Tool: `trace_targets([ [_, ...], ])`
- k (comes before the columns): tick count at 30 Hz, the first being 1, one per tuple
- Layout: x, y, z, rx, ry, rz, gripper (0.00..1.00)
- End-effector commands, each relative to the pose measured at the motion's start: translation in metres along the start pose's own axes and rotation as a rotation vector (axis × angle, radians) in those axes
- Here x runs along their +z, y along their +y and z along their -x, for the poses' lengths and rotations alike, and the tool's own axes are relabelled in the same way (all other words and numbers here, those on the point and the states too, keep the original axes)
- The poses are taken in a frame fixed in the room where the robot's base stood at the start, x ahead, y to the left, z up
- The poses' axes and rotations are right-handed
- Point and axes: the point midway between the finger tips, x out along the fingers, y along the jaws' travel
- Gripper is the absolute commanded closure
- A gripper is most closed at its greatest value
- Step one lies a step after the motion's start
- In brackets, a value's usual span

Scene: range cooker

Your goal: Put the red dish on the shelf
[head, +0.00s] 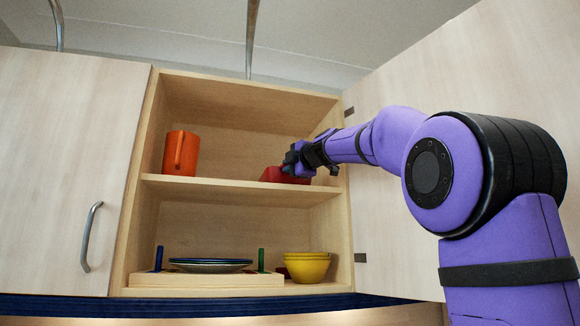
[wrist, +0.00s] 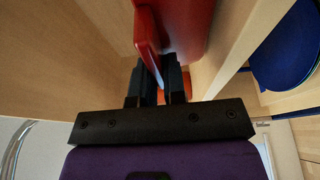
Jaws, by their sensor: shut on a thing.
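The red dish (head: 278,174) is at the right part of the middle shelf (head: 230,188) of the open cupboard, just at or above the board. I cannot tell whether it rests on it. My gripper (head: 299,168) reaches in from the right and is shut on the dish, hiding part of it. In the wrist view the red dish (wrist: 188,25) fills the top middle. The fingers of my gripper (wrist: 162,78) close on its rim or handle.
An orange mug (head: 181,153) stands at the left of the same shelf. An open door (head: 400,75) flanks the right. The shelf between mug and dish is clear.

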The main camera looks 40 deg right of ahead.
Motion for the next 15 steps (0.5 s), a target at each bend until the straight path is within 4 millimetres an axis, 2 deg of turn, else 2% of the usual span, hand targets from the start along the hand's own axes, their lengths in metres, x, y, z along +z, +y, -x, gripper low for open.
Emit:
trace_targets([
  [1,-0.0003,0.0013,0.0006,0.003,-0.001,0.001,1.00],
  [2,-0.0003,0.0013,0.0006,0.003,-0.001,0.001,0.84],
  [5,-0.0002,0.0012,0.0005,0.002,0.000,0.001,0.61],
  [15,0.0001,-0.0006,0.0020,-0.002,0.000,0.000,0.59],
])
